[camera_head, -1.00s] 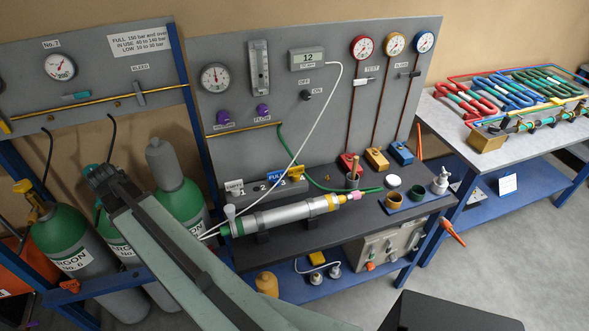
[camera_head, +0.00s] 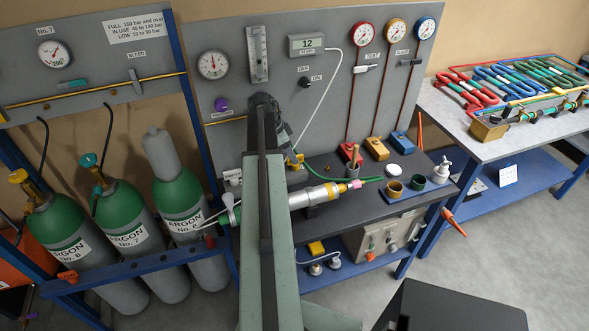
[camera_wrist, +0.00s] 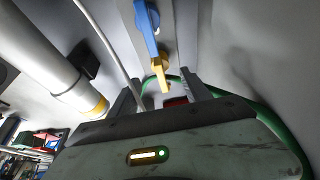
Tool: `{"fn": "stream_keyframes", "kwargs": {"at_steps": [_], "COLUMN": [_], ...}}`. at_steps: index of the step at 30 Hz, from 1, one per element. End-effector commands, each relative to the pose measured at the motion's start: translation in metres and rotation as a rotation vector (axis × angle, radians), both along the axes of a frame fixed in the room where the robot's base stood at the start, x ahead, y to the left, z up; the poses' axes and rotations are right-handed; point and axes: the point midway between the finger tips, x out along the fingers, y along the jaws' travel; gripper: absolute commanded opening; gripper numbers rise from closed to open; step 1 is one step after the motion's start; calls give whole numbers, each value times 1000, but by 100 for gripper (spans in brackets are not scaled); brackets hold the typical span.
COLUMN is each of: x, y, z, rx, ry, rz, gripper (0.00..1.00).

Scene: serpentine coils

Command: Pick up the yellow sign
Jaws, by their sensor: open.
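In the head view only a bit of yellow (camera_head: 298,157) shows beside my arm, which hides most of the numbered stand and the fingers.
A metal cylinder (camera_head: 318,195) with a gold collar lies along the bench, close beside my gripper in the wrist view. A white cable (camera_wrist: 100,35) and a green hose (camera_wrist: 260,110) run nearby. The gauge panel (camera_head: 280,80) rises behind. Pots (camera_head: 394,189) stand to the right.

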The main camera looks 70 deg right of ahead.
Motion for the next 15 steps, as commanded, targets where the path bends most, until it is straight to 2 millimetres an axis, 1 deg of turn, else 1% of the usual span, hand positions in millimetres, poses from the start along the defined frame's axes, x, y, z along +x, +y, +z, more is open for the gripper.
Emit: {"fn": "stream_keyframes", "kwargs": {"at_steps": [1,4,7,12,15], "x": [-1,-1,-3,-10,-14], "y": [-1,-2,-3,-10,-13], "z": [-10,-8,-16,-45,-57], "rx": [0,0,0,0,0], "ry": [0,0,0,0,0], "rz": [0,1,2,2,3], "gripper": [56,56,56,56,56]}}
